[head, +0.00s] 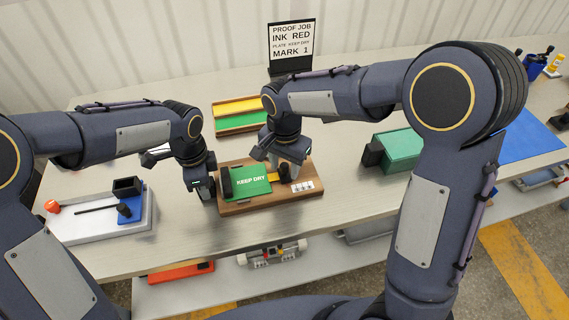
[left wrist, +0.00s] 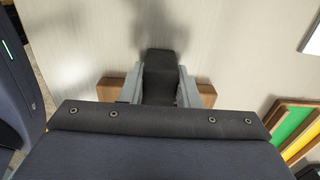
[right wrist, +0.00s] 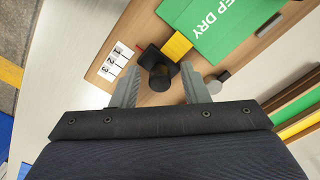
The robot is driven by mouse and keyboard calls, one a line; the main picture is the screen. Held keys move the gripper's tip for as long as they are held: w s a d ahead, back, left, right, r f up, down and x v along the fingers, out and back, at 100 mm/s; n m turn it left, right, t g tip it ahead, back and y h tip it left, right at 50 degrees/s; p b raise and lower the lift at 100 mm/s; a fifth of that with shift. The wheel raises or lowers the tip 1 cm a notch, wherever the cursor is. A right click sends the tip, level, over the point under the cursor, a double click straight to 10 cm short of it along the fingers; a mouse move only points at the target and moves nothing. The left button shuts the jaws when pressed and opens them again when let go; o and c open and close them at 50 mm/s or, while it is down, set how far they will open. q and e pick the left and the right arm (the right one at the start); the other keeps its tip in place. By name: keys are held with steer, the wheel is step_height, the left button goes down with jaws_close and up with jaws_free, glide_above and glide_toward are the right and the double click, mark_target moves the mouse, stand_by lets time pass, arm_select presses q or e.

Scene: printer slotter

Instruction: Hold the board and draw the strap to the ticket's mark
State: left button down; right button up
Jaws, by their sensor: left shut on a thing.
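The brown wooden board (head: 245,207) lies on the table, with a green KEEP DRY plate (head: 249,182) on it. My left gripper (head: 208,190) is shut on a black block (left wrist: 160,70) at the board's left end. A short yellow strap (right wrist: 177,46) runs from the plate to a black knob (right wrist: 160,74). A white card (right wrist: 114,61) marked 1, 2, 3 lies beside the knob. My right gripper (right wrist: 159,88) is open, its fingers on either side of the knob. The ticket (head: 292,42) reads INK RED, PLATE KEEP DRY, MARK 1.
A white tray (head: 90,227) with a blue stand (head: 132,207) is at the left. Yellow and green strips (head: 238,115) lie behind the board. A teal box (head: 403,148) is to the right. My right arm hides part of the table.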

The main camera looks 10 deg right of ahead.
jaws_close()
steer(key=shift+d, duration=1.05)
steer(key=shift+o, duration=0.3)
jaws_free()
step_height(320, 180, up, 12)
arm_select(q)
steer(key=c, duration=1)
jaws_free()
